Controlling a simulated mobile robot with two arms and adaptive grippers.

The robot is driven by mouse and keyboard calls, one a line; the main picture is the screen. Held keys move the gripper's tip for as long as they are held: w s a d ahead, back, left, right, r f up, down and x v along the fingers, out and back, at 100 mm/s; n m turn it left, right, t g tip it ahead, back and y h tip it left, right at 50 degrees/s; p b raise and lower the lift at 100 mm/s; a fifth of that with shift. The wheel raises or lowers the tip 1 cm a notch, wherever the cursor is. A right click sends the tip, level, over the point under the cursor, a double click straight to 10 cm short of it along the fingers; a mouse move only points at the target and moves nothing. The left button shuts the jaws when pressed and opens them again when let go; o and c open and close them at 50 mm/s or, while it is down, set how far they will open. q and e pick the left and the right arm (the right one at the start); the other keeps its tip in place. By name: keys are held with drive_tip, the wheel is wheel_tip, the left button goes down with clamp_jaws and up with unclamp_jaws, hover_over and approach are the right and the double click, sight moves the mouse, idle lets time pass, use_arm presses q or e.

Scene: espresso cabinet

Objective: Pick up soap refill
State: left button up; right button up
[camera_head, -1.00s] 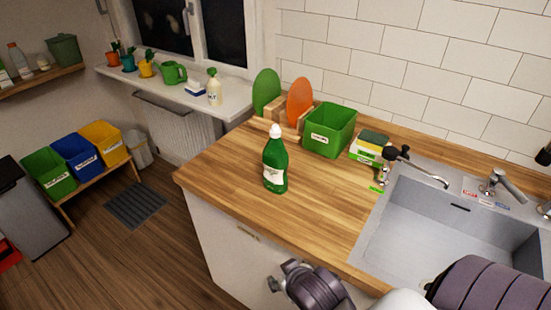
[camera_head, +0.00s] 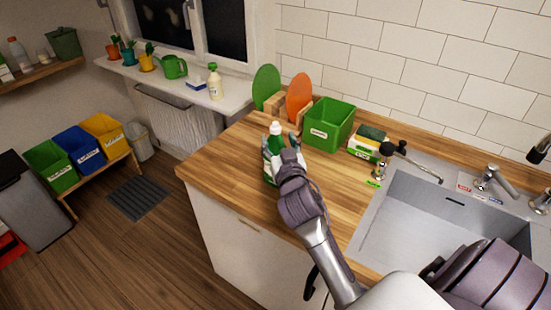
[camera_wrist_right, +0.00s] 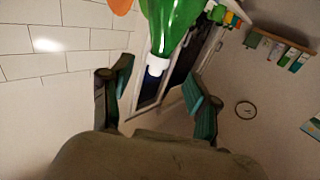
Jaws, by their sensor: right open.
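The soap refill is a green bottle (camera_head: 275,143) with a white cap, standing upright on the wooden counter. My right gripper (camera_head: 283,153) is at the bottle and hides much of its lower body in the head view. In the right wrist view the bottle (camera_wrist_right: 174,25) shows at the top, its white cap pointing down between the two spread fingers of my right gripper (camera_wrist_right: 160,80). The fingers are open, with gaps visible on both sides of the cap. My left gripper is not in view.
A green bin (camera_head: 328,125) stands behind and right of the bottle, beside green and orange boards (camera_head: 299,96) in a rack. Sponges (camera_head: 369,137) and a sink (camera_head: 415,225) lie to the right. The counter left of the bottle is clear.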

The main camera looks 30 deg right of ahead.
sight(277, 133)
drive_tip(key=x, duration=0.2)
drive_tip(key=p+x, duration=0.1)
drive_tip(key=x, duration=0.1)
drive_tip(key=p+x, duration=0.1)
drive_tip(key=x, duration=0.1)
drive_tip(key=shift+s+d+f, duration=0.1)
drive_tip(key=shift+s+f, duration=0.05)
drive_tip(key=shift+f, duration=0.2)
drive_tip(key=shift+s, duration=0.1)
drive_tip(key=shift+c, duration=0.9)
clamp_jaws()
drive_tip(key=shift+r, duration=0.15)
